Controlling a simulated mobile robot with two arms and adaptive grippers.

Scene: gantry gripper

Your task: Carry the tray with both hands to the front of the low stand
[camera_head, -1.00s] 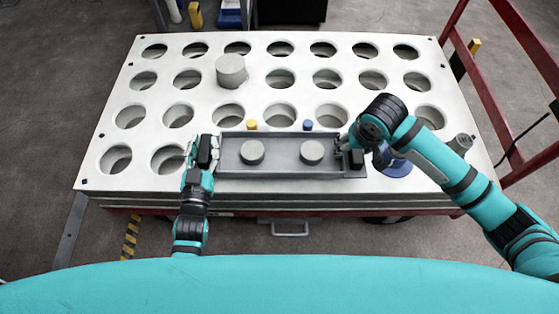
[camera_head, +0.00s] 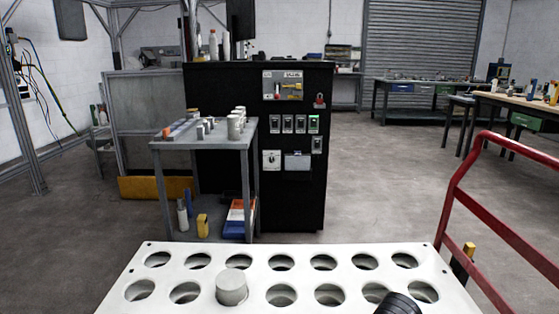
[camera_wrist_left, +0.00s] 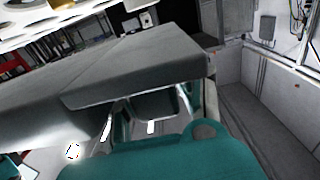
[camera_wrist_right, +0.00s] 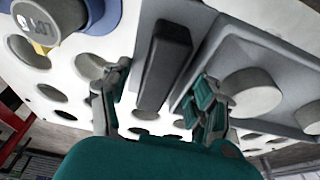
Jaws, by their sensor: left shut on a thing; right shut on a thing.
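The grey tray (camera_wrist_right: 222,60) shows in the right wrist view, with round grey pieces (camera_wrist_right: 252,92) in it and a dark bar handle (camera_wrist_right: 165,62) at its end. My right gripper (camera_wrist_right: 160,88) has its fingers on either side of this handle and is shut on it. In the left wrist view the tray (camera_wrist_left: 135,65) is a large grey body close to the camera. My left gripper (camera_wrist_left: 155,110) is shut at its end; the exact contact is partly hidden. Neither gripper nor the tray shows in the head view. I cannot tell which thing is the low stand.
The white table with round holes (camera_head: 300,270) fills the bottom of the head view, with a grey cylinder (camera_head: 231,287) on it. Behind stand a grey side table (camera_head: 205,142) and a black cabinet (camera_head: 295,190). A red rail (camera_head: 462,190) is at right.

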